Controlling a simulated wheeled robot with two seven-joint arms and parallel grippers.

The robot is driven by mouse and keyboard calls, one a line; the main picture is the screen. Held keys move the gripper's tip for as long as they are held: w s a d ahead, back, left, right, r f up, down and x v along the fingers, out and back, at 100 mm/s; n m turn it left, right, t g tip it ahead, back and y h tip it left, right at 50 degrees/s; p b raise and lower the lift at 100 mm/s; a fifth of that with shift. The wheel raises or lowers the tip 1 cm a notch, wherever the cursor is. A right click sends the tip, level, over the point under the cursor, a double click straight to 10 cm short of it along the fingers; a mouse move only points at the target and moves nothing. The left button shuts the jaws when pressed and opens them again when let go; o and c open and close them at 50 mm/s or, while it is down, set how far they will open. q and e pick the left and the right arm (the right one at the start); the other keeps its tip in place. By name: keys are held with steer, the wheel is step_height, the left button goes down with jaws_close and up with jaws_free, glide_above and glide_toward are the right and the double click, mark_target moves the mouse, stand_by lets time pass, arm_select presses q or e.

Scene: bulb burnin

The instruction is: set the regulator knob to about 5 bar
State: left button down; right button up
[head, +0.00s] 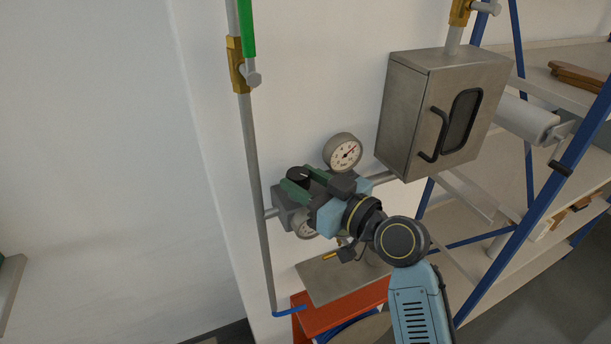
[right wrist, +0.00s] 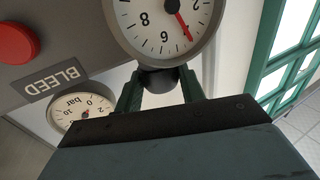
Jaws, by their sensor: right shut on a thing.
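The regulator (head: 287,215) is a grey body on the wall pipe, with a black knob (head: 298,174) on top. My right gripper (head: 299,182) has its green fingers around the knob and is shut on it. In the right wrist view the dark knob (right wrist: 158,80) sits between the two fingers. The regulator's gauge (head: 306,229) is partly hidden behind my gripper. A large gauge face (right wrist: 160,28) is close up and upside down in the wrist view, cut off at the top. Its red needle points between the 2 and the 6, around the 4. My left gripper is out of view.
A second round gauge (head: 343,151) is above the pipe, near a steel cabinet (head: 445,105) with a black handle. The wrist view shows a smaller bar gauge (right wrist: 80,108), a BLEED label (right wrist: 54,80) and a red button (right wrist: 14,44). Blue-framed shelving (head: 545,195) stands at right.

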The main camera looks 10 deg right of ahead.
steer(key=m+h+p, duration=0.1)
steer(key=m+t+h+p, duration=0.1)
steer(key=t+h+p, duration=0.1)
steer(key=shift+s+a+r+m+h, duration=0.15)
steer(key=shift+a+m+h, duration=0.1)
steer(key=shift+m+h, duration=0.15)
steer(key=shift+m+t+h+p, duration=0.3)
steer(key=shift+m+h+p, duration=0.6)
steer(key=shift+h+p, duration=0.45)
steer(key=o, duration=1)
steer(key=shift+s, duration=0.1)
steer(key=s+b, duration=0.1)
steer(key=s, duration=0.3)
steer(key=s+d+b, duration=0.1)
steer(key=s, duration=0.3)
steer(key=s+d, duration=0.1)
steer(key=s, duration=0.4)
steer(key=shift+d+b, duration=0.25)
steer(key=shift+b, duration=0.15)
